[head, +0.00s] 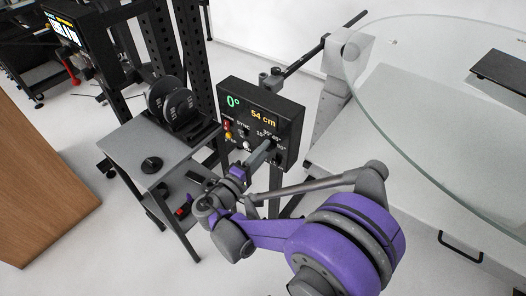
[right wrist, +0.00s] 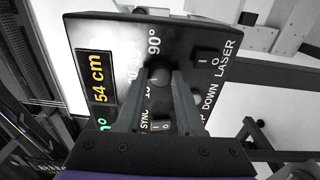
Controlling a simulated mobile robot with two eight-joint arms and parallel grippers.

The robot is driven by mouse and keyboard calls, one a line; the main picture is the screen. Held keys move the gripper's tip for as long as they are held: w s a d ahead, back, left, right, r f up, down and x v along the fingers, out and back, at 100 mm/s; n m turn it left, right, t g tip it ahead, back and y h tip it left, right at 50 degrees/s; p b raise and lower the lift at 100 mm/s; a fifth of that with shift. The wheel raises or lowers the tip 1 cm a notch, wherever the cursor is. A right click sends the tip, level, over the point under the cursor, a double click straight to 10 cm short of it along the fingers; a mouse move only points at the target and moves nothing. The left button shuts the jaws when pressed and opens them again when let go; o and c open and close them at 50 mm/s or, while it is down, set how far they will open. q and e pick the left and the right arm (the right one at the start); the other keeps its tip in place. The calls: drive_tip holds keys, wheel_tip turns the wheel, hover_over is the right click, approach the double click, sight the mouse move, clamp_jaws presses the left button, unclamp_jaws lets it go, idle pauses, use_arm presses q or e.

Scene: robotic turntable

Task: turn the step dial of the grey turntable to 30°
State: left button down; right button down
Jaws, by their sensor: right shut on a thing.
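The black control box (head: 262,112) shows a green 0° and an orange 54 cm in the head view. In the right wrist view its panel (right wrist: 185,38) is seen close and turned sideways, with 90° and other partly hidden degree marks. The step dial (right wrist: 160,75) is a small round dark knob between these marks. My right gripper (right wrist: 161,80) is shut on the dial, one finger on each side. In the head view my right gripper (head: 264,152) reaches the lower right of the panel and hides the dial. The dial's exact setting is unclear. My left gripper is out of view.
A large round glass top (head: 440,110) spans the right side. A grey side table (head: 135,150) with a black puck (head: 151,164) stands left of the box. A black LASER rocker switch (right wrist: 208,57) sits near the fingers. A wooden panel (head: 35,190) is at far left.

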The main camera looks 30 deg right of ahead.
drive_tip(key=c, duration=0.5)
unclamp_jaws()
drive_tip(key=shift+c, duration=0.2)
drive_tip(key=p+v, duration=0.1)
drive_tip(key=v, duration=1)
drive_tip(key=shift+d, duration=0.2)
